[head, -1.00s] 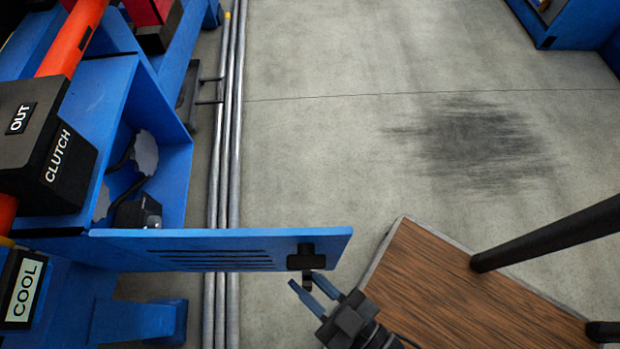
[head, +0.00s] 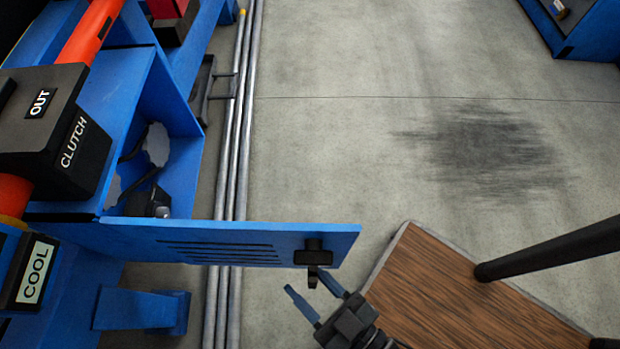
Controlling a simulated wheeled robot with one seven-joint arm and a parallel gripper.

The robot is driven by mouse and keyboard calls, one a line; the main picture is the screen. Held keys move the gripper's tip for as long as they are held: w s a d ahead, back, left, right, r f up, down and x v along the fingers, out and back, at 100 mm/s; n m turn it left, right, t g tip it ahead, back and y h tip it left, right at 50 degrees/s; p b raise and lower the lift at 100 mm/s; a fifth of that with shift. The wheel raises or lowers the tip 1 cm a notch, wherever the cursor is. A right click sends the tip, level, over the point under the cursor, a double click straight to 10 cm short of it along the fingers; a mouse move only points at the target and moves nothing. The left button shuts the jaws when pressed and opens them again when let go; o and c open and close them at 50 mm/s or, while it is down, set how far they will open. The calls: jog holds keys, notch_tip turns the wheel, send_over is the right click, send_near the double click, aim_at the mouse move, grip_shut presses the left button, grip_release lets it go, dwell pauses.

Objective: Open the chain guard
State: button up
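The chain guard is a blue slotted door (head: 185,240) that stands swung out from the blue machine housing, over the pipes and floor. A black handle (head: 313,258) with a small latch piece under it sits near the door's free right end. Behind the door the housing (head: 181,140) is open and shows grey sprockets and a dark chain or cable inside. My gripper (head: 312,293) is at the lower right of the handle, with its two blue fingers spread apart. I see nothing between the fingers; the tips are close below the handle and appear apart from it.
A black box marked CLUTCH (head: 78,140) and a box marked COOL (head: 36,273) are at the left. Metal pipes (head: 233,130) run along the floor. A brown wood-topped surface (head: 450,290) with dark posts is at the lower right. The floor (head: 340,150) beyond is clear.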

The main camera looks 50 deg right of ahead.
jog(key=shift+s, duration=0.1)
dwell(0.4)
jog(key=s+a, duration=0.1)
jog(key=s, duration=0.6)
jog(key=shift+s, duration=0.3)
jog(key=shift+a, duration=0.1)
jog(key=w+d+r+n+g+y+p, duration=0.2)
jog(key=d+r+g+y, duration=0.1)
jog(key=d+r, duration=1.3)
notch_tip(320, 180, up, 17)
jog(key=a+p, duration=0.1)
jog(key=p, duration=1.3)
jog(key=shift+s+a+p, duration=0.25)
jog(key=shift+a+p, duration=0.05)
jog(key=shift+a, duration=0.1)
jog(key=shift+s, duration=0.1)
